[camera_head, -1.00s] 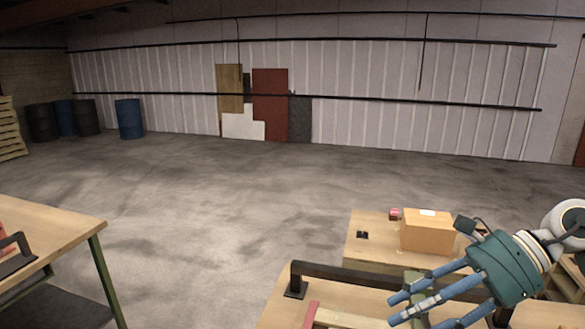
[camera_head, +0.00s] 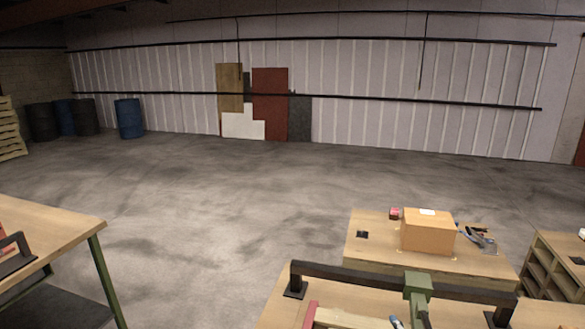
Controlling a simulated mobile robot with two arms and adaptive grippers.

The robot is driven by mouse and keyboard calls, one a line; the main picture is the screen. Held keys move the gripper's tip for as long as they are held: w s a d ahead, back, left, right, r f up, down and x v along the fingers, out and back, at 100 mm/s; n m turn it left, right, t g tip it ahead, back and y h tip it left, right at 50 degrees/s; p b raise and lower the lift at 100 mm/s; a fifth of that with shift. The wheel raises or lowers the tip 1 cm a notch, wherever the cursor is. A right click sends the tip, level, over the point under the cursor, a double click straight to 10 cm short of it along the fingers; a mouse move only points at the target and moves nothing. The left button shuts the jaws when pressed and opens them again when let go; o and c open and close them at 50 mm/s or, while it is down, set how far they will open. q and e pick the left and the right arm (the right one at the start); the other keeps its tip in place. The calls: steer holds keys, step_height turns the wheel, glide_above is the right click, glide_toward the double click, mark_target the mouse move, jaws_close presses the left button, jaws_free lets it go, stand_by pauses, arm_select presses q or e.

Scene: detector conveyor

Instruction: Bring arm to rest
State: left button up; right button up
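Neither of my arms nor grippers can be made out in the head view.
A cardboard box (camera_head: 428,232) stands on the wooden table behind, with hand tools (camera_head: 478,238) to its right and a small red item (camera_head: 394,213) to its left. A wooden shelf unit (camera_head: 540,266) is at right. Another workbench (camera_head: 50,222) is at left. Open floor (camera_head: 220,215) lies between.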

steer(key=s+a+f+m+g, duration=0.1)
steer(key=s+f+m+g, duration=0.4)
steer(key=s+f, duration=0.65)
steer(key=s+a+f+m+g, duration=0.15)
steer(key=s+f+g, duration=0.55)
steer(key=s, duration=0.7)
step_height(320, 180, down, 40)
steer(key=s+b, duration=0.3)
steer(key=b, duration=1)
steer(key=s+d+f+b, duration=0.2)
steer(key=s+f+b, duration=0.2)
steer(key=s+f, duration=0.4)
steer(key=s+d+f+g+b, duration=0.1)
steer(key=s+f+b, duration=0.4)
steer(key=f, duration=1.1)
steer(key=s+d, duration=0.1)
steer(key=s, duration=0.2)
steer(key=shift+s+f+g, duration=0.15)
steer(key=shift+f+g, duration=0.05)
steer(key=shift+g, duration=0.1)
